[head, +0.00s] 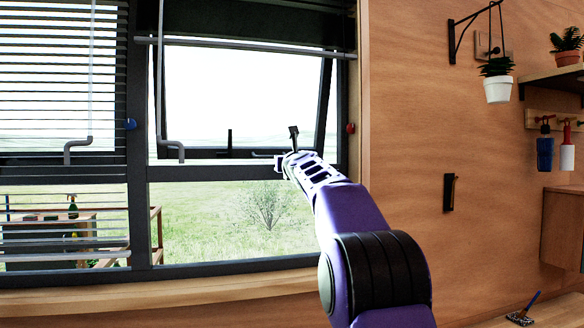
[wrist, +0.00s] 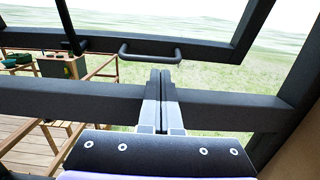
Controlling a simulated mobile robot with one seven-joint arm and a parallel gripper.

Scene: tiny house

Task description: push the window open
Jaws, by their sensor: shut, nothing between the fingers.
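The upper right window sash (head: 322,100) has a dark frame and tilts outward at its bottom. In the wrist view its bottom rail (wrist: 205,50) stands apart from the fixed crossbar (wrist: 60,100), with a gap between them. A dark bar handle (wrist: 150,55) sits on that rail. My gripper (head: 280,164) is at the crossbar's height in the head view. In the wrist view my gripper (wrist: 160,75) is shut and empty, its fingers reaching over the crossbar with the tips just below the handle. I cannot tell whether they touch the handle.
A left window with blinds (head: 60,90) is beside it. A grey crank (head: 172,148) hangs at the sash's left. The wooden wall (head: 400,100) at right carries a hanging potted plant (head: 497,85) and a dark wall fitting (head: 449,192). A sill (head: 150,295) runs below.

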